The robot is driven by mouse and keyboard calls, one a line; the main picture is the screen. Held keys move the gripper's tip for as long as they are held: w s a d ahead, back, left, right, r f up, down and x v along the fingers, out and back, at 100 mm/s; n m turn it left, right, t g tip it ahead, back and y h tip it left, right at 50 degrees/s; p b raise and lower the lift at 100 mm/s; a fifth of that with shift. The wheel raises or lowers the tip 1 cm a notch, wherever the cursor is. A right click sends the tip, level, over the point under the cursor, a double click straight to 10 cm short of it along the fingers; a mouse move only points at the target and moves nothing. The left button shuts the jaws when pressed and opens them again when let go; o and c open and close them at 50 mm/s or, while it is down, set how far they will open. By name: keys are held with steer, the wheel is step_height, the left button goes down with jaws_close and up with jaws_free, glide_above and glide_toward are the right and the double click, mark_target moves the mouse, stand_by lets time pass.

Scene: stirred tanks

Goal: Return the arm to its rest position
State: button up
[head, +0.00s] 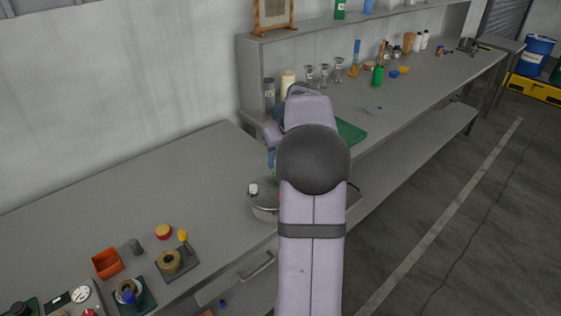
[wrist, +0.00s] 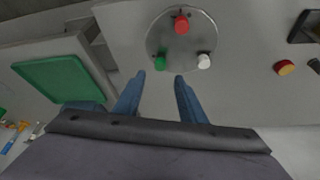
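My gripper (wrist: 160,77) shows in the wrist view with its two blue fingers apart and nothing between them. Its fingertips are just below the edge of a round metal lid (wrist: 182,48) in that picture. The lid carries a red, a green and a white fitting. In the head view my arm stretches over the bench and hides most of the gripper. The steel tank (head: 263,212) with the white fitting shows partly beside the arm. I cannot tell the height of the fingers above the bench.
A green board (head: 350,132) lies on the far bench, right of my arm. A shelf, glassware and bottles line the back. The left bench middle is clear.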

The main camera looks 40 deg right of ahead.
steer(key=shift+a, duration=0.1)
steer(key=shift+n+g+y, duration=0.3)
steer(key=shift+g+y, duration=0.1)
steer(key=shift+g, duration=0.1)
steer(key=a, duration=0.3)
steer(key=a+f, duration=0.1)
steer(key=a, duration=0.2)
steer(key=a+f, duration=0.1)
steer(key=a, duration=0.3)
steer(key=shift+s+f, duration=0.15)
steer(key=shift+s, duration=0.2)
steer(key=s+a+f+n+g, duration=0.1)
steer(key=s+a+f, duration=0.3)
steer(key=a, duration=0.5)
steer(key=s+a+f+g, duration=0.1)
steer(key=s+a, duration=0.4)
steer(key=a, duration=0.3)
steer(key=s+a+f+n+g, duration=0.1)
steer(key=s+a+f, duration=0.15)
steer(key=s, duration=0.35)
steer(key=s+a+f, duration=0.2)
steer(key=s+a, duration=0.2)
steer(key=s, duration=0.2)
steer(key=f+b, duration=0.3)
steer(key=b, duration=0.1)
steer(key=f+b, duration=0.2)
steer(key=shift+w+f, duration=0.3)
